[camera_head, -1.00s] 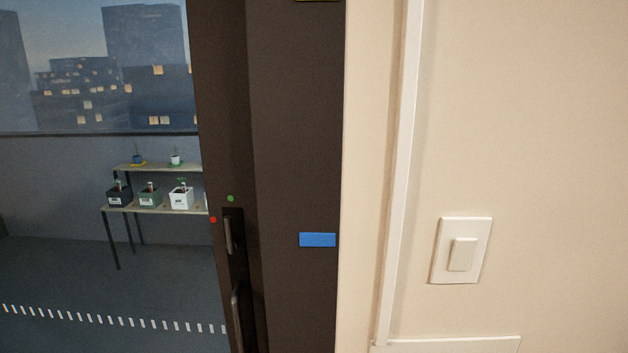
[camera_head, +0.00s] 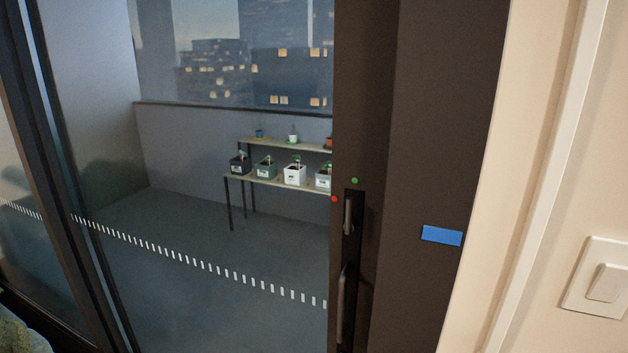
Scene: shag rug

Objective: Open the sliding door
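The glass sliding door (camera_head: 215,260) fills the left and middle of the head view, with a row of white dashes across the glass. Its dark edge frame (camera_head: 375,100) carries a recessed black plate with a small upper latch lever (camera_head: 348,215) and a longer pull handle (camera_head: 341,300) below. A green dot (camera_head: 354,181) and a red dot (camera_head: 334,199) sit by the latch. The door's handle edge stands against the dark jamb (camera_head: 430,150), and no gap shows between them. Neither of my grippers is in view.
A blue label (camera_head: 442,236) is on the jamb. A cream wall with a white light switch (camera_head: 601,279) lies to the right. Behind the glass, a shelf (camera_head: 275,184) holds several potted plants. A blurred greenish thing (camera_head: 18,335) is at the bottom left.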

